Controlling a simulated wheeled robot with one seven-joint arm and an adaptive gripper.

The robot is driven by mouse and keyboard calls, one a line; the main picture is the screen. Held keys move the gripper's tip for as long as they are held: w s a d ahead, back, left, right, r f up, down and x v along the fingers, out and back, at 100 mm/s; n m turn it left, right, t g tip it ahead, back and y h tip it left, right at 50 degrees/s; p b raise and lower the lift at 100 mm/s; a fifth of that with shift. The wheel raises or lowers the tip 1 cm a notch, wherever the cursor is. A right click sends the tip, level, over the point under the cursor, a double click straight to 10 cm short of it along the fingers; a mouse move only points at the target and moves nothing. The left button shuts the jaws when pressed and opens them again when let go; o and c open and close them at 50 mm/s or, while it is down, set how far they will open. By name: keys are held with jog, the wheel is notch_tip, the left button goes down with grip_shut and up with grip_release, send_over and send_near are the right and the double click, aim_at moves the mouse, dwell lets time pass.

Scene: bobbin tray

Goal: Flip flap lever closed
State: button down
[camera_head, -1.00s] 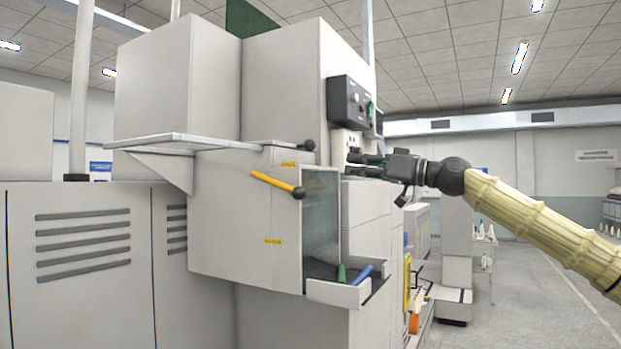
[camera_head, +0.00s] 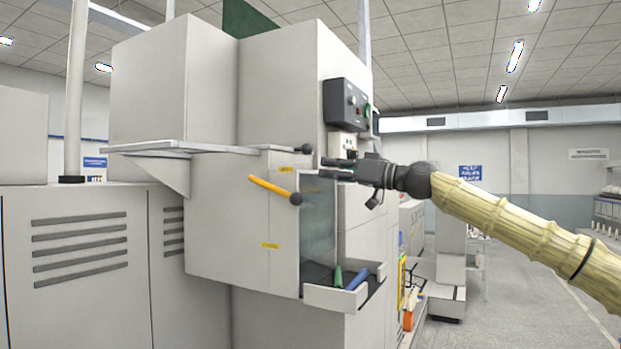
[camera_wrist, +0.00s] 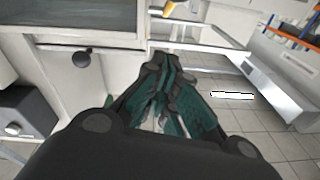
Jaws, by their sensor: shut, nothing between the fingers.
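The flap lever (camera_head: 270,187) is a yellow rod with a black ball at its lower right end, on the side of the grey machine housing (camera_head: 225,220). It slopes down to the right, between two small yellow labels. My gripper (camera_head: 326,168) points left, to the right of the lever's ball and a little higher, apart from it in the picture. Its fingers are shut and empty; they also show in the wrist view (camera_wrist: 165,85). A black ball knob (camera_wrist: 81,59) shows left of the fingers in the wrist view; I cannot tell which knob it is.
A tray (camera_head: 335,298) with a green and a blue bobbin juts out below the clear window. A metal shelf (camera_head: 165,147) with a black knob (camera_head: 305,149) at its end lies above the lever. A dark control box (camera_head: 345,103) sits above my gripper. Open floor lies right.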

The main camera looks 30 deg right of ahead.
jog(key=w+a+f+p, duration=0.3)
jog(key=w, duration=0.1)
jog(key=shift+f, duration=0.2)
dwell(0.4)
jog(key=shift+a, duration=0.2)
jog(key=shift+s+d+f+b, duration=0.1)
jog(key=shift+d+f+b, duration=0.05)
jog(key=shift+f+b, duration=0.15)
